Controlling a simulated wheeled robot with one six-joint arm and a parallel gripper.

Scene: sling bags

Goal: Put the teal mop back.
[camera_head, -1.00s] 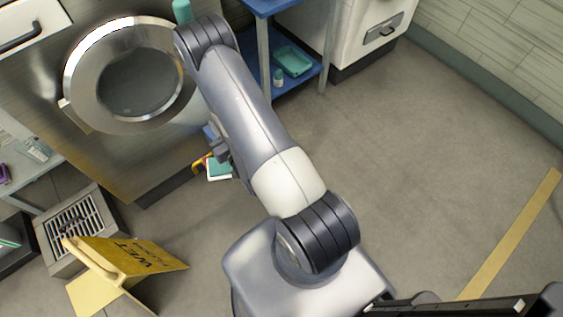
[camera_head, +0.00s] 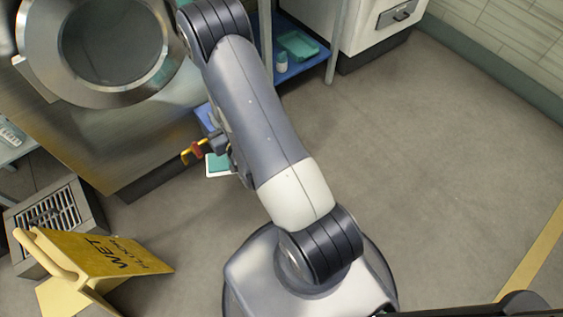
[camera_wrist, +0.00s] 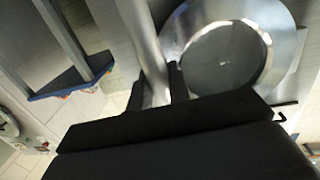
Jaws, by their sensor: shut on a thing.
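In the wrist view my gripper (camera_wrist: 157,88) is shut on a pale grey pole (camera_wrist: 146,40), by its look the handle of the teal mop. The pole runs up out of the top of that view, and no mop head shows there. In the head view my arm hides my gripper and the pole. A small teal patch with a white edge (camera_head: 218,164) shows low beside my arm; I cannot tell whether it is part of the mop.
A steel machine with a round door (camera_head: 115,45) stands at the left, also in the wrist view (camera_wrist: 225,55). A yellow wet-floor sign (camera_head: 95,255) and a floor grate (camera_head: 52,215) are at lower left. A blue shelf (camera_head: 295,72) stands behind. The floor at right is clear.

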